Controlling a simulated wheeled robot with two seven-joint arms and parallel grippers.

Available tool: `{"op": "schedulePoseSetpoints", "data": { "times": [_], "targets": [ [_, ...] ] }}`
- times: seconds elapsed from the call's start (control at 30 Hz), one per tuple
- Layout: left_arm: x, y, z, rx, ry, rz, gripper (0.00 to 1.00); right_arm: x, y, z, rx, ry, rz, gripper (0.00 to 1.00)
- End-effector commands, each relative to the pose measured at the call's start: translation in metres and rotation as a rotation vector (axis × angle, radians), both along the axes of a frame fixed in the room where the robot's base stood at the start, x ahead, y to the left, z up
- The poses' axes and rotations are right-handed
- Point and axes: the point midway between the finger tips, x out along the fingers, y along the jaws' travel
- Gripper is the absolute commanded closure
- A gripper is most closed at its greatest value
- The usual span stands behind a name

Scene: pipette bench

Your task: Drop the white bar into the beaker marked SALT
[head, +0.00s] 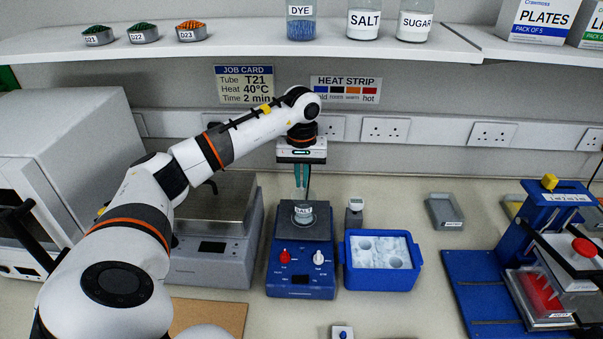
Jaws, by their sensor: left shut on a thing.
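My left gripper (301,178) points straight down, with its green fingers just above the mouth of the beaker marked SALT (303,213). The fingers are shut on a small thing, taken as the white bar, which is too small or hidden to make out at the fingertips. The beaker is clear glass and stands upright on the top plate of a blue stirrer (301,265) with a red knob and a white knob. My right gripper is not in view.
A blue ice tub (382,286) stands right of the stirrer, with a small grey tray (444,211) beyond it. A grey balance (211,268) stands at left. A blue press (480,290) is at right. A shelf (250,45) overhangs the back, holding jars and dishes.

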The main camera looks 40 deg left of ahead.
Motion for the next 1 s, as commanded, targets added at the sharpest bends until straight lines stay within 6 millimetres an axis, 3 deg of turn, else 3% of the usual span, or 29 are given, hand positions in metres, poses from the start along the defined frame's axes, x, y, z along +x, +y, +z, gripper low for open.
{"op": "schedulePoseSetpoints", "data": {
  "times": [0.1,0.37,0.4,0.53,1.0],
  "targets": [
    [0.0001,0.0002,-0.0105,0.001,-0.001,0.001,1.00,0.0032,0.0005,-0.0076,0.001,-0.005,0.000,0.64],
    [0.0000,0.0003,-0.0106,0.001,-0.001,0.001,1.00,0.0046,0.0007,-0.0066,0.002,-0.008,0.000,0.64],
    [-0.0001,0.0004,-0.0106,0.001,-0.001,0.001,0.89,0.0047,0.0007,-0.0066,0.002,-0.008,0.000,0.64],
    [-0.0001,0.0004,-0.0105,0.001,-0.001,0.001,0.68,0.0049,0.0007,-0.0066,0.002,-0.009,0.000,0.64],
    [0.0000,0.0004,-0.0065,0.001,-0.001,0.001,0.67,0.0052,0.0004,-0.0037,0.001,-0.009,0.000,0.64]
  ]
}}
